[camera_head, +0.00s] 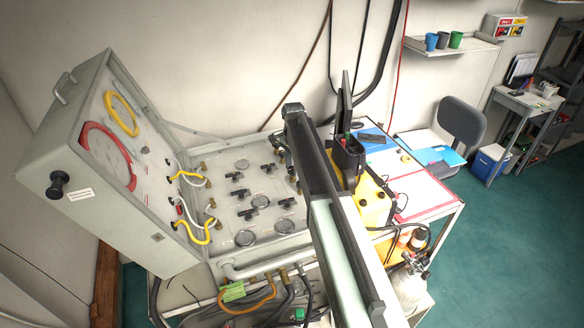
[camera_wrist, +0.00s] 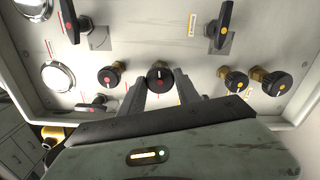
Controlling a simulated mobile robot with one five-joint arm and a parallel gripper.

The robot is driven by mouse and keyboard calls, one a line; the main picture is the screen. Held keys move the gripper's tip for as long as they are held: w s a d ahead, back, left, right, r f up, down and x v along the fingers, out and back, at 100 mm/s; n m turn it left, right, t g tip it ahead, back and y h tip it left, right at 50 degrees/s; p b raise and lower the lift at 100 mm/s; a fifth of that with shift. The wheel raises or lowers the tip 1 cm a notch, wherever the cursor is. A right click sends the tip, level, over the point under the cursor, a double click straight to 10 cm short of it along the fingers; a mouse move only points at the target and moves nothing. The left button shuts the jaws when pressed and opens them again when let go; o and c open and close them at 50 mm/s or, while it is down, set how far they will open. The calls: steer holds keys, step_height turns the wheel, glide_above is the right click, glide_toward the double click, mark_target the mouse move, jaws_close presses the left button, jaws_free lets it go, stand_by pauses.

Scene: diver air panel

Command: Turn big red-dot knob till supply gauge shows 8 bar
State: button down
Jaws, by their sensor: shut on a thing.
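The big black knob (camera_wrist: 159,73) with a red dot sits on the grey panel in the middle of the wrist view. My gripper (camera_wrist: 160,85) has one finger on each side of it and is shut on it. A smaller black knob with a red dot (camera_wrist: 110,76) is just left of my gripper. Two round gauges (camera_wrist: 58,77) are at the left of the wrist view, seen too steeply to read. I cannot tell which gauge is the supply gauge. In the head view my arm hides my gripper and the knob.
Lever valves (camera_wrist: 224,25) stand out from the panel above and at lower left. Two yellow-dot knobs (camera_wrist: 236,80) are to the right. In the head view, the open case lid (camera_head: 118,150) carries yellow and red rings, with hoses below it.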

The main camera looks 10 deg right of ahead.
steer(key=shift+s+m, duration=0.1)
steer(key=shift+m, duration=0.6)
steer(key=c, duration=0.9)
jaws_free()
step_height(320, 180, up, 8)
steer(key=p, duration=0.8)
steer(key=shift+f, duration=0.1)
